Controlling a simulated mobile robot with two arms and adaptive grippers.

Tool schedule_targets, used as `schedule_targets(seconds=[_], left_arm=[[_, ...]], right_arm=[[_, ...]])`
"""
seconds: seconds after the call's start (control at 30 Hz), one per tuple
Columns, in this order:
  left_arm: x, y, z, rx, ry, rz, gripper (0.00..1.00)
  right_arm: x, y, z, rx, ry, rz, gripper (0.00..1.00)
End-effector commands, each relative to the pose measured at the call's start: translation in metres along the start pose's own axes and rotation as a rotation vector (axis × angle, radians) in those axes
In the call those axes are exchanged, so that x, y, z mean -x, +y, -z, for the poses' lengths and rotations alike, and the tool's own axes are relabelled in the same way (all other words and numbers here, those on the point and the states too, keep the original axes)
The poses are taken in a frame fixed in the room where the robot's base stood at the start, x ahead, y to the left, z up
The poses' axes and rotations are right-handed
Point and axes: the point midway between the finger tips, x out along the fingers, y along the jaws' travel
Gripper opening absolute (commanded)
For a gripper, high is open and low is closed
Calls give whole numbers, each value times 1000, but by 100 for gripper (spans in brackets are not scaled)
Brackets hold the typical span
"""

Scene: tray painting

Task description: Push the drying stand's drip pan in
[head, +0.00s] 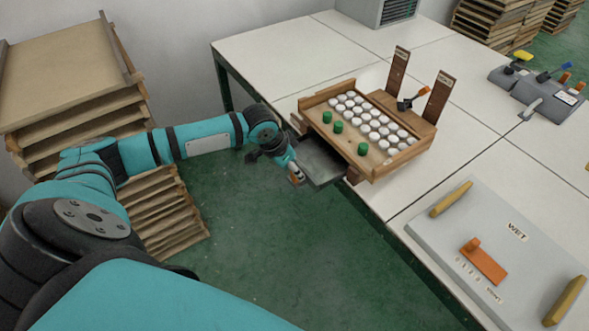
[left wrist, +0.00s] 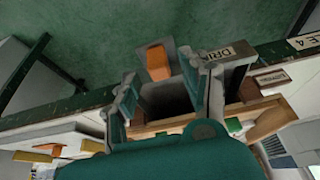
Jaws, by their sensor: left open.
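The wooden drying stand (head: 372,170) sits at the table's near edge, carrying rows of white round pieces and several green ones. Its dark grey drip pan (head: 321,162) sticks out of the front, past the table edge. My left gripper (head: 296,176) is at the pan's outer end. In the left wrist view my left gripper (left wrist: 157,70) is open, with an orange block (left wrist: 157,60), apparently the pan's handle, between its fingertips. The pan (left wrist: 168,97) shows behind it, with a partly hidden label beside it. Contact cannot be told. My right gripper is not in view.
The white table (head: 290,55) has a grey board (head: 450,225) marked WET, with an orange piece (head: 483,262) on it, at the right. A grey holder with brushes (head: 535,95) stands farther back. Stacked wooden trays (head: 75,110) are at the left. Green floor lies open below the pan.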

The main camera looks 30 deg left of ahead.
Motion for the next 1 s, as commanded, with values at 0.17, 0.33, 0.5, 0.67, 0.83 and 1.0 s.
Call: schedule_targets(seconds=[0.17,0.33,0.5,0.67,0.83,1.0], left_arm=[[-12,0,0,-1,-1,0,46],[-14,0,0,-1,0,0,46],[-14,0,0,-1,0,0,40],[-14,0,0,-1,0,0,19],[-14,0,0,-1,0,0,0],[-14,0,0,0,0,0,0]], right_arm=[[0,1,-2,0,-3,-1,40],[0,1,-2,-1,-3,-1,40],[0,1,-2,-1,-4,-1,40],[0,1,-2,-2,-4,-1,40],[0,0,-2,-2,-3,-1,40],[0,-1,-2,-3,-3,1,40]])
